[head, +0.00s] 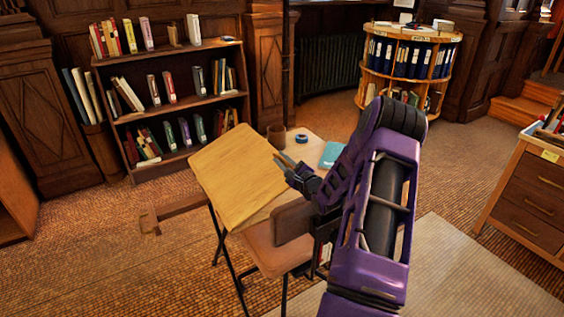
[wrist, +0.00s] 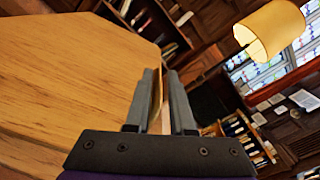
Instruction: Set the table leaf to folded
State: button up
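The table leaf (head: 235,170) is a light wooden board with cut corners, standing at a slant on a dark-legged stand in the head view. In the wrist view the leaf (wrist: 60,75) fills the left side, seen close up. My gripper (head: 282,160) is at the leaf's right edge. In the wrist view the fingers of my gripper (wrist: 160,85) stand close together, one on each side of a thin wooden edge, and look shut on it. My arm hides part of the table behind the leaf.
A pale surface behind the leaf bears a brown mug (head: 276,134), a blue tape roll (head: 301,139) and a teal book (head: 331,154). A brown chair (head: 275,252) is close in front. Bookshelves (head: 170,105) stand behind; a drawer cabinet (head: 530,195) is at right. Carpet is open at left.

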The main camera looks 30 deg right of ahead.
jog(key=shift+o, duration=1.1)
jog(key=shift+r, duration=0.1)
jog(key=shift+o, duration=0.3)
jog(key=shift+s, duration=0.1)
jog(key=s+p, duration=0.1)
jog(key=s, duration=1.6)
jog(key=shift+s+a+p, duration=0.15)
jog(key=shift+a+p, duration=0.1)
jog(key=shift+p, duration=0.05)
